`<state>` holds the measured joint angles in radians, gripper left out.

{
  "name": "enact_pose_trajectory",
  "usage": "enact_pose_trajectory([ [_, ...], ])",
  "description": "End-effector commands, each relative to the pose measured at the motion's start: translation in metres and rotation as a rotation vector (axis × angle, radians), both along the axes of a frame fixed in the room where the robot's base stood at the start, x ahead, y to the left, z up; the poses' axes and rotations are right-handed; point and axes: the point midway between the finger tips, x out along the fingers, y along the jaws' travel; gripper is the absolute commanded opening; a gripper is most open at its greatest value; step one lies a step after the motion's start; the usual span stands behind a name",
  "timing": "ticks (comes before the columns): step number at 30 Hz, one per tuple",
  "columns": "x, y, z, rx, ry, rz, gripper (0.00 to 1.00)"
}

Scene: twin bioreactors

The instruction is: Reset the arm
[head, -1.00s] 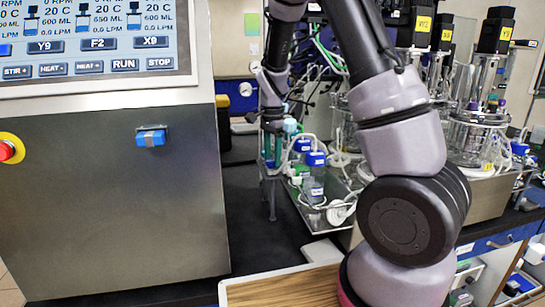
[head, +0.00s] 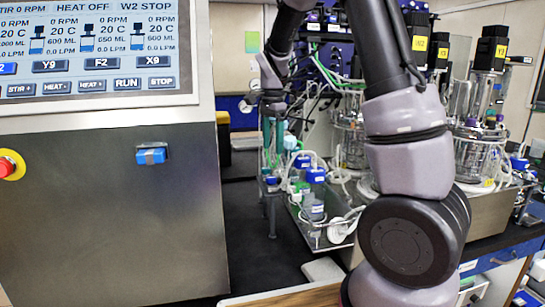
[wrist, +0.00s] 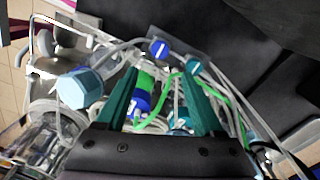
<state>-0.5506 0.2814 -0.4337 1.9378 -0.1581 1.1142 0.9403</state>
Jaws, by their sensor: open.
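My gripper (head: 273,140) is in the middle of the head view, past my raised arm, with its teal fingers pointing down above the left end of a metal tray of bottles. In the wrist view my gripper (wrist: 160,85) has its two teal fingers spread apart with no object held between them. Blue-capped bottles (wrist: 158,48), a green-banded bottle (wrist: 147,82) and looping tubes lie beyond and between the fingers. Whether the fingers touch any tube cannot be told. My arm hides part of the bench and vessels.
A control console (head: 100,215) with a screen and a red button (head: 10,165) fills the left. The tray (head: 318,238) holds bottles and tubing. Glass reactor vessels (head: 478,150) with black motors stand at the right. The dark bench (head: 245,230) is clear between console and tray.

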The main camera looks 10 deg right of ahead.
Motion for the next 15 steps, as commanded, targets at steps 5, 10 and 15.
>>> enact_pose_trajectory([
  [5,0.0,0.0002,0.0083,0.0,-0.001,0.0,0.69],
  [10,-0.0001,0.0002,0.0082,0.0,0.0,0.0,0.69],
  [15,-0.0037,-0.0023,0.0136,0.014,-0.01,0.013,0.69],
])
